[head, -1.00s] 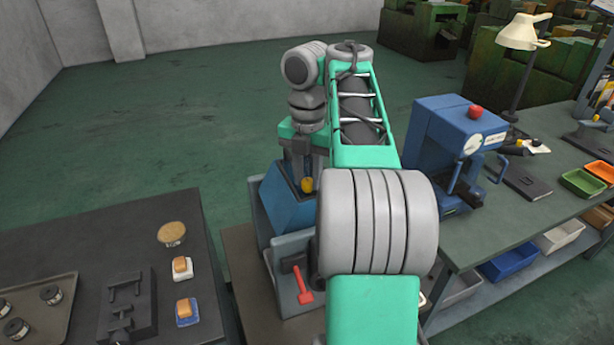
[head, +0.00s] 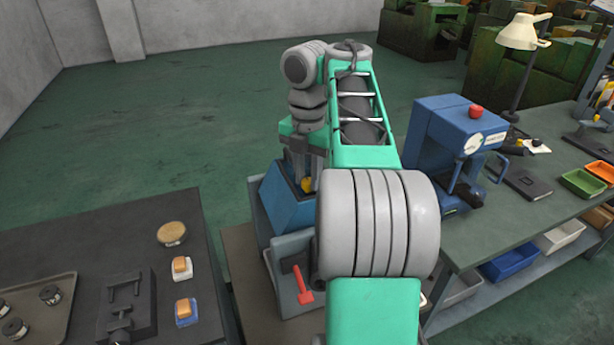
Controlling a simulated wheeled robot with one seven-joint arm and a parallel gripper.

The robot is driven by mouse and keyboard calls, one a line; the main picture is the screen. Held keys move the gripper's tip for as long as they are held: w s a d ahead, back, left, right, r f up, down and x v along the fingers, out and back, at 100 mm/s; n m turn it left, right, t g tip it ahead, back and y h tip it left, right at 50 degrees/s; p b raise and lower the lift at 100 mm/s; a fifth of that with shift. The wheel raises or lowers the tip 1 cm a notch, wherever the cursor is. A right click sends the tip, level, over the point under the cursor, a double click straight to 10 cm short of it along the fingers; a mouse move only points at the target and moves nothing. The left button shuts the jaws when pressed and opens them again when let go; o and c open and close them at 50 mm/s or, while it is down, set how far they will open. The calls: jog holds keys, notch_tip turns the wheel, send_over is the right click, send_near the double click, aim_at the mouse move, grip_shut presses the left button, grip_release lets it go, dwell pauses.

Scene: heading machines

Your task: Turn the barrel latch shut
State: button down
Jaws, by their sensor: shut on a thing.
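The blue barrel (head: 281,205) sits in a grey stand, partly hidden behind my arm. A small yellow latch part (head: 307,185) shows at its top. My gripper (head: 302,180) points down at the barrel's top and is shut on the latch at the yellow part. The fingertips are small and partly hidden, so the exact grip and the latch's angle cannot be made out.
A red lever (head: 302,285) is on the grey stand (head: 290,248) in front of the barrel. A dark table (head: 150,235) with a brush and small blocks stands left. A blue press (head: 440,140) stands on the right bench. Open floor lies behind.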

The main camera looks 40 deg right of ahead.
jog(key=m, duration=0.4)
jog(key=shift+b, duration=0.35)
jog(key=m, duration=0.4)
jog(key=m+b, duration=0.1)
jog(key=m, duration=0.3)
jog(key=shift+m, duration=0.3)
jog(key=shift+m+b, duration=0.35)
jog(key=shift+m, duration=1.45)
jog(key=c, duration=1.1)
grip_release()
